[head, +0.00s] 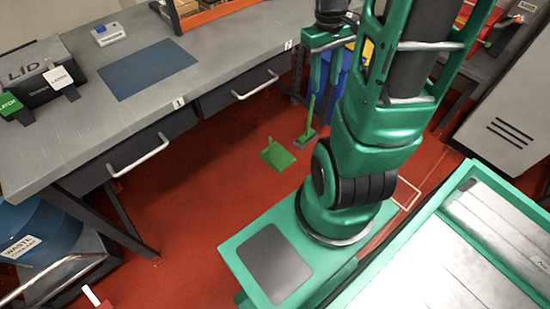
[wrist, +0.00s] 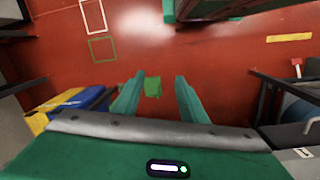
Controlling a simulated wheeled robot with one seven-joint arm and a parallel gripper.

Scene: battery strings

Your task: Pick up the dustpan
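The green dustpan (head: 278,155) lies on the red floor in front of the workbench. In the wrist view the dustpan (wrist: 152,88) shows as a small green patch between the fingers, on the floor well beyond them. My gripper (wrist: 158,84) is open and empty, with its two green fingers spread apart. In the head view my gripper (head: 324,82) hangs at the upper middle, behind my arm, to the right of the dustpan and above the floor. The dustpan is not touched by the fingers.
A grey workbench (head: 140,110) with drawers stands on the left. A green-handled brush (head: 306,135) is near the dustpan. Blue and yellow bins (wrist: 62,105) stand close to the gripper. A blue barrel (head: 35,230) is at lower left.

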